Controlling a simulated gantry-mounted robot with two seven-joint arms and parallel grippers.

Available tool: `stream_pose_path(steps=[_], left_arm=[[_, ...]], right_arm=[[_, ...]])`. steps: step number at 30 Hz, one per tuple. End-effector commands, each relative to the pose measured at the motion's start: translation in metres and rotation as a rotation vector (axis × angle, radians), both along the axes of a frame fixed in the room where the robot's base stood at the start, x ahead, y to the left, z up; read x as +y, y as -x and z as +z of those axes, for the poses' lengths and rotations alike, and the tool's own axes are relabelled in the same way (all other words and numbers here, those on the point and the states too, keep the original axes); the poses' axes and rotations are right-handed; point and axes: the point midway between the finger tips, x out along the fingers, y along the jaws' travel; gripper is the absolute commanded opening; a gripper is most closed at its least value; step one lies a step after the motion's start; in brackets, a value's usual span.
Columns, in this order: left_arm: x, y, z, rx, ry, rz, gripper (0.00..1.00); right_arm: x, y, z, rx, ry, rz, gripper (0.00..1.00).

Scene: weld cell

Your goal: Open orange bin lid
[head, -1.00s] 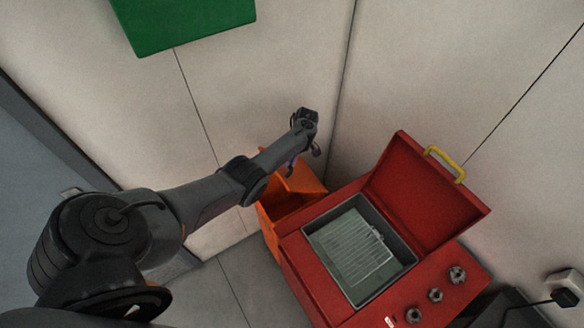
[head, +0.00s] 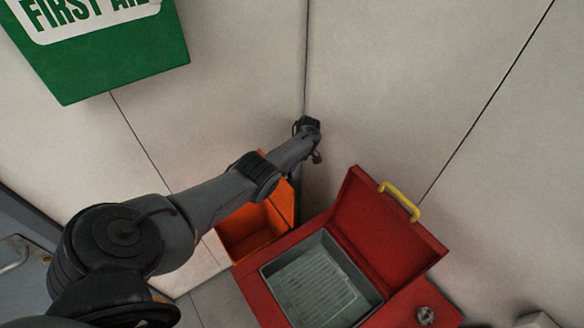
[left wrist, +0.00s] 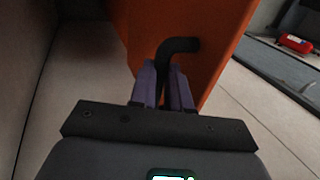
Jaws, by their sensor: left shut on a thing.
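The orange bin (head: 252,228) stands in the corner beside the red grill, and its dark orange inside shows. Its lid (head: 284,200) is raised, standing up along the far right side of the opening. In the left wrist view the lid is a large orange panel (left wrist: 215,22) with a bent black handle (left wrist: 181,45). My left gripper (left wrist: 163,78), with purple fingers, is shut on this handle. In the head view my left arm reaches over the bin toward the wall corner, and its fingers are hidden there. My right gripper is in neither view.
The red grill (head: 262,290) is close to the bin's right, its hood (head: 385,240) open with a yellow handle (head: 400,202). A green first aid box (head: 120,62) hangs on the wall at upper left. Pale walls meet behind my wrist.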

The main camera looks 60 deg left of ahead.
Motion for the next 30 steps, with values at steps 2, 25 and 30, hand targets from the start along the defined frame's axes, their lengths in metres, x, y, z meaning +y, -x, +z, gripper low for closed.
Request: stream_pose_path(steps=[2, 25, 30], left_arm=[[-0.0036, 0.0052, -0.0067, 0.023, 0.009, 0.004, 0.0], [-0.0019, 0.005, -0.004, 0.027, 0.009, 0.005, 0.42], [-0.0011, 0.0039, -0.0023, 0.025, 0.008, 0.004, 0.42]], right_arm=[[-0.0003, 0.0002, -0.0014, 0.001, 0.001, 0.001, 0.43], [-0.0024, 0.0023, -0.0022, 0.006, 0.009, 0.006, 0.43], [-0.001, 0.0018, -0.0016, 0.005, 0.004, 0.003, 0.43]])
